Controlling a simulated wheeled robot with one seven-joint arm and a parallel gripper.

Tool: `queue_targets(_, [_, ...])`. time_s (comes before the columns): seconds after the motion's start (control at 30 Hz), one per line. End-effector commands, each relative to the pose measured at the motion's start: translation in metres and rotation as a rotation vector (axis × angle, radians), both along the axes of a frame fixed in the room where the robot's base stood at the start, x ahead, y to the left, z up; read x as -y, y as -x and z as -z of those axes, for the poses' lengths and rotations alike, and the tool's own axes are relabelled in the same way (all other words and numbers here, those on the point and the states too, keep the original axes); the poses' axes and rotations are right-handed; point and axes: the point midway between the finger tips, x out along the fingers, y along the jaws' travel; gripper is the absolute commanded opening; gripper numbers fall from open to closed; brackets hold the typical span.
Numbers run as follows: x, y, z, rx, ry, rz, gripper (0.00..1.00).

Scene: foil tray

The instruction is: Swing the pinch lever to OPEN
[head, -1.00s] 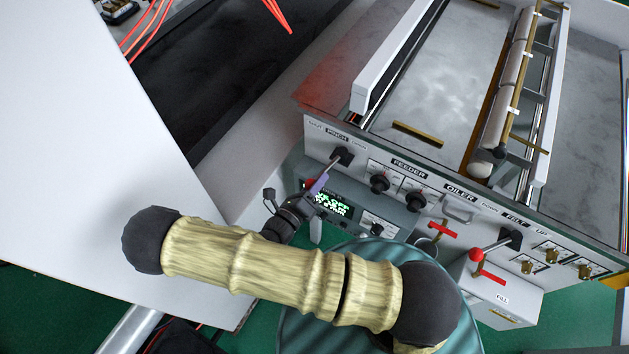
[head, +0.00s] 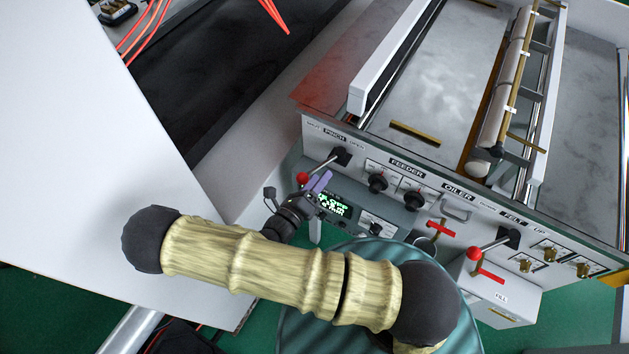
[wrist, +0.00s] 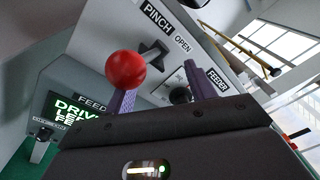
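The pinch lever (head: 321,166) is a thin metal rod with a red ball knob (head: 302,179). It runs down and left from a black pivot (head: 341,156) under the PINCH label on the machine's front panel. My gripper (head: 322,179) is just right of and below the knob, its purple fingers spread with nothing held between them. In the wrist view, the red knob (wrist: 125,70) overlaps the left finger; the right finger stands apart. I cannot tell whether knob and finger touch. The OPEN label (wrist: 182,44) is right of PINCH.
A lit display (head: 333,204) is beside my gripper. Black feeder knobs (head: 378,183) are right of the lever. A large white panel (head: 75,130) fills the left.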

Motion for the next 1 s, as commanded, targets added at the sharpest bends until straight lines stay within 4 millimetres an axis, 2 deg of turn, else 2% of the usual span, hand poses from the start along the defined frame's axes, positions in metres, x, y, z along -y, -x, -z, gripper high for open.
queue_targets(0.3, [-0.003, 0.001, 0.003, -0.006, -0.003, -0.004, 0.54])
queue_targets(0.47, [-0.011, 0.010, 0.005, -0.006, -0.005, -0.006, 0.54])
queue_targets(1.0, [-0.073, 0.092, 0.007, -0.006, -0.007, -0.006, 0.54])
